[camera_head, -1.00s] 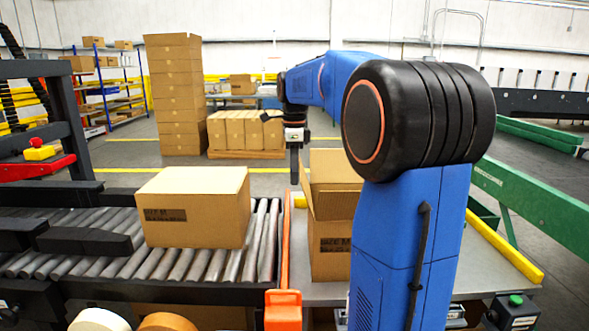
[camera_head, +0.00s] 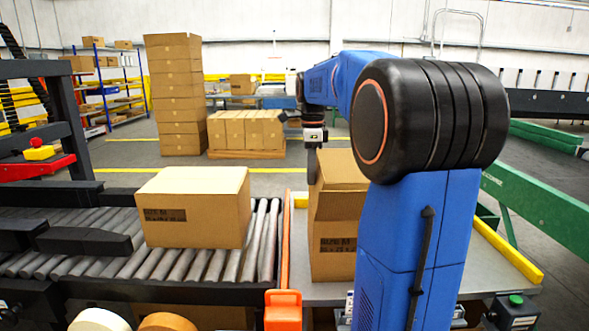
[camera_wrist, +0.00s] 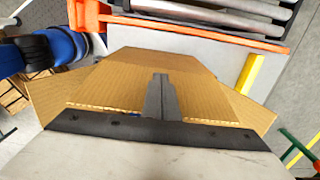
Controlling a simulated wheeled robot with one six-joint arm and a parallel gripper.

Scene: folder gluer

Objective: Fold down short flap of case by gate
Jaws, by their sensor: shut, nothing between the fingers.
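The open case (camera_head: 332,235) stands upright on the grey table beside the orange gate (camera_head: 286,250); my arm hides its right part. My gripper (camera_head: 314,180) points down at the case's left edge, with its fingers shut and empty. The short flap on that side leans inward over the opening. In the wrist view the closed fingers (camera_wrist: 160,85) lie over this brown flap (camera_wrist: 120,85), seeming to touch it. Side flaps spread out at left (camera_wrist: 58,95) and right (camera_wrist: 252,112). The inside of the case is mostly hidden.
A closed case (camera_head: 195,205) sits on the roller conveyor (camera_head: 265,240) left of the gate. A yellow rail (camera_head: 507,250) edges the table at right. Stacked cartons (camera_head: 177,95) stand behind on the floor, well apart.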

